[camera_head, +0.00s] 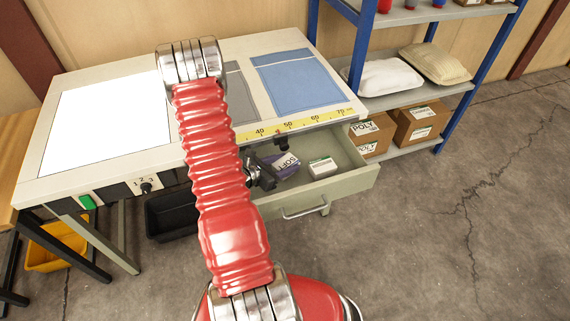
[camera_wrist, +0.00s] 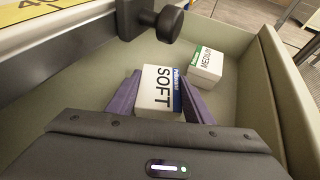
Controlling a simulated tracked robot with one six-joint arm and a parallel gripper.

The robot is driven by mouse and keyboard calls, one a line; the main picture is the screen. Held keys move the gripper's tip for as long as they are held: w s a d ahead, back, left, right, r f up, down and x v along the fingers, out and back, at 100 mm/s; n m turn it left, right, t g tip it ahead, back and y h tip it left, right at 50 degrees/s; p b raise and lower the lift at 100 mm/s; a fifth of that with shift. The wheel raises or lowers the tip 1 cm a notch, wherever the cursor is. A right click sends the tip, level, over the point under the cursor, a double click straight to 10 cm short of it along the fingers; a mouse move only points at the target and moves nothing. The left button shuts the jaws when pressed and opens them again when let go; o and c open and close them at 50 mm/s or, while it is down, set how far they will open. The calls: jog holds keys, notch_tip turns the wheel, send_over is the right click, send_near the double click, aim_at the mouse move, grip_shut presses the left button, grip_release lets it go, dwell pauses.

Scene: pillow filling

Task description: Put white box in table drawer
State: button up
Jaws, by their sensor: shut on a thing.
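The table drawer (camera_head: 348,178) is pulled open at the front of the table and also fills much of the wrist view (camera_wrist: 262,100). A white box marked SOFT (camera_wrist: 158,92) is between the purple fingers of my gripper (camera_wrist: 160,98), which is shut on it. In the head view the box (camera_head: 287,161) and my gripper (camera_head: 278,163) are at the left part of the drawer, partly behind my red arm. The box is within the drawer's outline; whether it touches the floor is unclear. A second white box, marked MEDIUM with a green band (camera_wrist: 205,65), lies in the drawer, right of the SOFT box.
A dark knob (camera_wrist: 168,24) juts out close above the drawer in the wrist view. The table top (camera_head: 55,180) holds a white panel and blue and grey cloth pieces. A blue shelf (camera_head: 420,100) with pillows and cartons stands behind right. The drawer's right part has free room.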

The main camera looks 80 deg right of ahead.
jog(key=o, duration=1.1)
jog(key=v, duration=1.2)
jog(key=shift+w+r, duration=0.1)
